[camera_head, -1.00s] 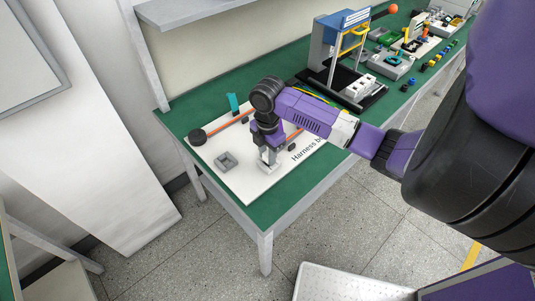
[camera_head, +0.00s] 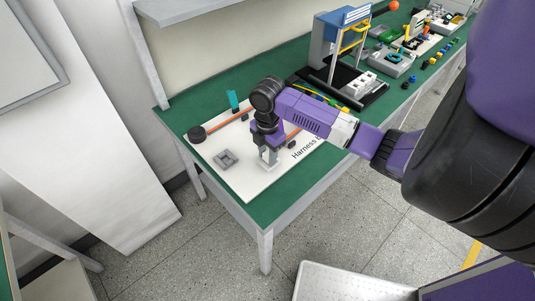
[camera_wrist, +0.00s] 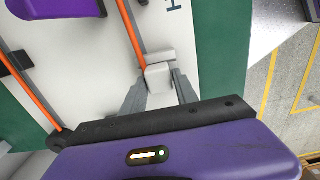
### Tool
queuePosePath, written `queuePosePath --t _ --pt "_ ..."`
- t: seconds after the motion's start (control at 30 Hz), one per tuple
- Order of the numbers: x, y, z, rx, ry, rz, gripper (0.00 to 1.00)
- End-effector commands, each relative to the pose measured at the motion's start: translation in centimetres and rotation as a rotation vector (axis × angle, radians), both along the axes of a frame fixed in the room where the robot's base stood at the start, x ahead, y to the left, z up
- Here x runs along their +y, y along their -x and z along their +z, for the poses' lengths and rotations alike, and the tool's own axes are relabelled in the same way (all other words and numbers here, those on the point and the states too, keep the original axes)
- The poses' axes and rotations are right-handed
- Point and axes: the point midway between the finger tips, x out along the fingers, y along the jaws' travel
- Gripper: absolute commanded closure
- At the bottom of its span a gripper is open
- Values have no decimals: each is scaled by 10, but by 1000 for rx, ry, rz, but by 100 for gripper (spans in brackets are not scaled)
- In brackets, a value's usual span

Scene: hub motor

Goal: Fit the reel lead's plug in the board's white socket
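The white harness board (camera_head: 258,187) lies on the green table. A black reel (camera_head: 197,133) sits at its left, with an orange lead (camera_head: 225,124) running from it. My gripper (camera_head: 269,162) points down over the board's right part. In the wrist view, an orange lead (camera_wrist: 131,32) runs down to a pale block (camera_wrist: 158,76), which looks like the plug or socket end. My fingertips flank this block closely; I cannot tell whether they grip it. Whether plug and socket are joined is not clear. A grey square holder (camera_head: 226,160) sits left of my gripper.
A teal upright piece (camera_head: 233,102) and dark clips (camera_head: 291,146) stand along the lead. A black-based stand with a blue top (camera_head: 343,20) is behind my arm. Several other parts fill the table's far right.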

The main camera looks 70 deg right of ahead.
Motion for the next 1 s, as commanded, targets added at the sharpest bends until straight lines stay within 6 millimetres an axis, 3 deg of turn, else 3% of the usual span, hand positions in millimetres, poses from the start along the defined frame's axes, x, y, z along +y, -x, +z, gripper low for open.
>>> queuePosePath --t 0.1,0.47,0.8,1.0 --pt "0 0 0 0 0 0 44" --pt "0 0 5 -1 1 0 44" --pt "0 -1 56 -3 3 3 44" --pt "0 0 75 -1 1 1 44"
